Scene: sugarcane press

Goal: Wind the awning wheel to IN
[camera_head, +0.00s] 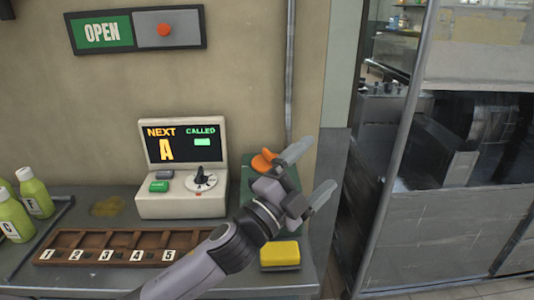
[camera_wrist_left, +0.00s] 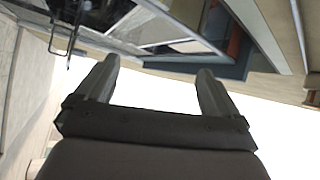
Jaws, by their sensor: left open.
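I do not see a clear awning wheel in either view. My left gripper (camera_head: 318,168) reaches in from the bottom over the counter, its two fingers spread apart and empty, pointing to the upper right. An orange part (camera_head: 264,161) shows just left of the gripper, on a green surface (camera_head: 250,190) that my arm partly hides; I cannot tell what it belongs to. The left wrist view also shows the open fingers (camera_wrist_left: 160,68) with nothing between them. My right gripper is in neither view.
A cream console (camera_head: 181,205) with a display and a dial stands on the counter. A numbered wooden tray (camera_head: 90,240), a yellow block (camera_head: 280,254) and green bottles (camera_head: 33,190) sit around it. An OPEN sign (camera_head: 136,30) hangs on the wall. A metal post (camera_head: 400,150) stands right.

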